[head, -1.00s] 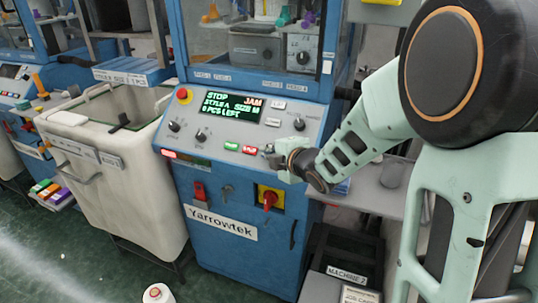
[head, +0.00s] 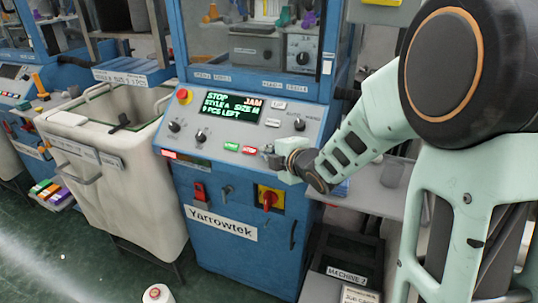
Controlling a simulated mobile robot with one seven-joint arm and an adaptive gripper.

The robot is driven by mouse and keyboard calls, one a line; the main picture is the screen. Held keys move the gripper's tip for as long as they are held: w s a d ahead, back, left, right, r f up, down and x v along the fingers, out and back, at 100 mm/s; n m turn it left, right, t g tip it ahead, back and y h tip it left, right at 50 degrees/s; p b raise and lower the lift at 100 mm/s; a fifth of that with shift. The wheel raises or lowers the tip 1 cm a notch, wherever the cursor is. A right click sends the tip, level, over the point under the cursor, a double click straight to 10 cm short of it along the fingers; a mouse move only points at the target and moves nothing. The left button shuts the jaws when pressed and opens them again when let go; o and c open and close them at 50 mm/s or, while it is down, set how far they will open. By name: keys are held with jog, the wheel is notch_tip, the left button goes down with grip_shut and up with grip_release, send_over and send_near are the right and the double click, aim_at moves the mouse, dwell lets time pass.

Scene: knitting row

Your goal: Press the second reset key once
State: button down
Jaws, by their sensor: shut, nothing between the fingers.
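The control panel (head: 215,127) of the blue Yarrowtek machine faces me. Its display (head: 233,107) shows STOP and JAM. Small pale keys sit right of the display, an upper one (head: 279,105) and a lower one (head: 271,115); their labels are too small to read. A green key (head: 231,146) and a red key (head: 249,150) are in the lower row. My gripper (head: 269,152) is shut and empty at the panel's lower right, just right of the red key. It hides the panel behind it, and I cannot tell whether it touches. I cannot tell which key is the second reset key.
A red stop button (head: 183,94) and black knobs (head: 299,124) stand out from the panel. A red rotary switch (head: 268,199) is below my gripper. A cream bin (head: 105,165) stands left. A grey shelf (head: 365,190) lies right, under my arm.

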jog(key=shift+f, duration=0.15)
jog(key=shift+w+d+f+b, duration=0.1)
jog(key=shift+w+f+b, duration=0.15)
jog(key=shift+b, duration=0.2)
jog(key=shift+w+d+f+b, duration=0.1)
jog(key=shift+w+f+b, duration=0.1)
jog(key=shift+f+b, duration=0.15)
dwell(0.4)
jog(key=shift+r, duration=0.1)
jog(key=shift+s+r, duration=0.45)
jog(key=shift+r, duration=0.15)
jog(key=s+r, duration=0.1)
jog(key=s+a+r+p, duration=0.1)
jog(key=s+r, duration=0.1)
jog(key=r, duration=0.1)
jog(key=shift+a+p, duration=0.2)
jog(key=shift+p, duration=0.2)
jog(key=shift+w, duration=0.1)
dwell(0.6)
